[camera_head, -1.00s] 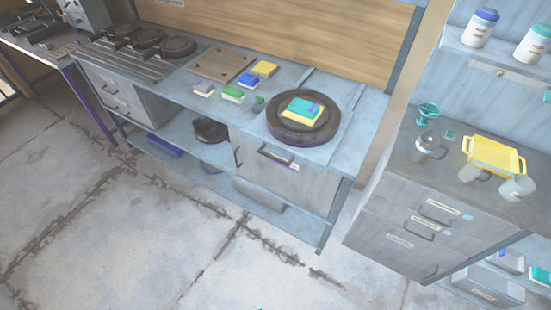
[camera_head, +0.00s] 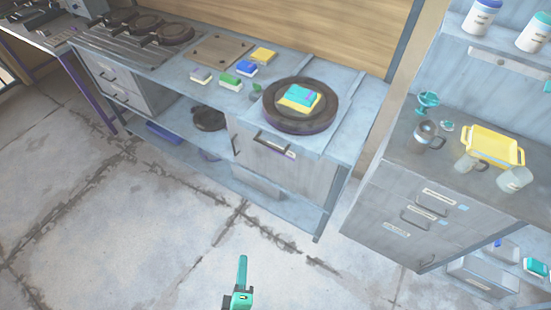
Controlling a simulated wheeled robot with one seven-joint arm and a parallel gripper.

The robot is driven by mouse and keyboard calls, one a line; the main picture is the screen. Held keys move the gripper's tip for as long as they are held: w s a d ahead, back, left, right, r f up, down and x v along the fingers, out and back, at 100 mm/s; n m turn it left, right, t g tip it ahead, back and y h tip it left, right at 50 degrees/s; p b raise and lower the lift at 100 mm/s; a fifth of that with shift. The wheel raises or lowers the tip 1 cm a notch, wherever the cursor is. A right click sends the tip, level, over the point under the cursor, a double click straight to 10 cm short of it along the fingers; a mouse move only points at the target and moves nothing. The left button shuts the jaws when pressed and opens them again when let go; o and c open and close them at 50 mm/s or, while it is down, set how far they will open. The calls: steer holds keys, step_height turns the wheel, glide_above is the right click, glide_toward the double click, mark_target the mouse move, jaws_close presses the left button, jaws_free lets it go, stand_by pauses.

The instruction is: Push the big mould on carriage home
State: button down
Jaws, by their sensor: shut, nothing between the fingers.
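A dark round plate (camera_head: 330,116) lies on the bench top at the right end of the workbench. A yellow and teal block (camera_head: 299,98) rests on it; I take these for the mould and its load, but cannot tell which is the mould. Below the plate is a grey front with a dark bar handle (camera_head: 271,141); whether this is the carriage is unclear. My gripper (camera_head: 242,262) is teal, shut and empty. It shows at the bottom middle, over the floor, well in front of the bench and touching nothing.
The workbench also holds small coloured blocks (camera_head: 231,82), a brown board (camera_head: 219,49) and several dark round plates at the left. A grey cabinet (camera_head: 405,215) with a yellow tray (camera_head: 492,146) and mugs stands at the right. The floor (camera_head: 150,250) before the bench is clear.

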steer(key=w+n+h, duration=0.2)
steer(key=w+n, duration=0.3)
steer(key=w, duration=0.2)
steer(key=n+t+h, duration=0.1)
steer(key=n+h, duration=0.7)
steer(key=n, duration=0.1)
glide_toward(279, 151)
steer(key=x, duration=0.6)
steer(key=shift+w+d, duration=0.1)
steer(key=shift+d, duration=0.1)
